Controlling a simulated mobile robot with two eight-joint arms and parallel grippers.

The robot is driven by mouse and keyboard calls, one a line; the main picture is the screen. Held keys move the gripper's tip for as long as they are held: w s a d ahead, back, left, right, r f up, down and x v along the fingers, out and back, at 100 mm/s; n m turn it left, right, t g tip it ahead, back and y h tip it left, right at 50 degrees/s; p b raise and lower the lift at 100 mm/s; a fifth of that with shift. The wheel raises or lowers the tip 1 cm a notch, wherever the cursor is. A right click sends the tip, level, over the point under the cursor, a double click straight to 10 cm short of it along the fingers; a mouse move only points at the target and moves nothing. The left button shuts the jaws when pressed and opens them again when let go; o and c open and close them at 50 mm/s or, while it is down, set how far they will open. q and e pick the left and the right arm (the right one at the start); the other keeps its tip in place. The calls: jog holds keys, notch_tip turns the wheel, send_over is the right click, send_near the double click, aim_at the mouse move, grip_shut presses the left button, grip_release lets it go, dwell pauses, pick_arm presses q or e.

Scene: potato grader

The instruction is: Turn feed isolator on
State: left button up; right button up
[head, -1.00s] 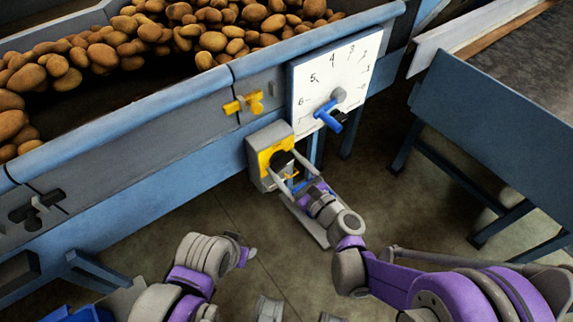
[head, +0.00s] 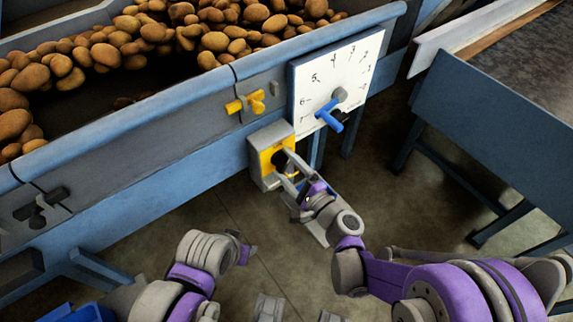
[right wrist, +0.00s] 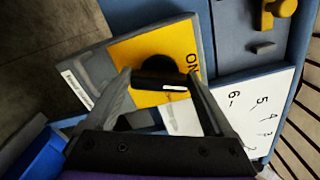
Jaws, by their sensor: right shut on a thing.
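The feed isolator is a grey box (head: 257,172) with a yellow face, mounted on the blue side of the grader below the dial plate. Its black rotary knob (head: 279,159) sits on the yellow face. In the right wrist view the yellow plate (right wrist: 186,50) carries the word "ON" at its right, and the knob's black handle with a white mark (right wrist: 160,80) lies between my fingers. My right gripper (head: 289,168) is shut on the knob; it also shows in the right wrist view (right wrist: 162,82). My left arm shows at the lower left, with its fingertips unclear.
A white dial plate (head: 308,78) with a blue handle (head: 330,114) is just above right of the isolator. A yellow latch (head: 245,103) is above it. Potatoes (head: 120,45) fill the hopper. A blue-sided conveyor (head: 495,130) stands at right, with open floor between.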

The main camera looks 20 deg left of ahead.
jog(key=shift+f+n, duration=0.1)
jog(key=shift+n, duration=2.2)
jog(key=o, duration=1.1)
jog(key=v, duration=1.1)
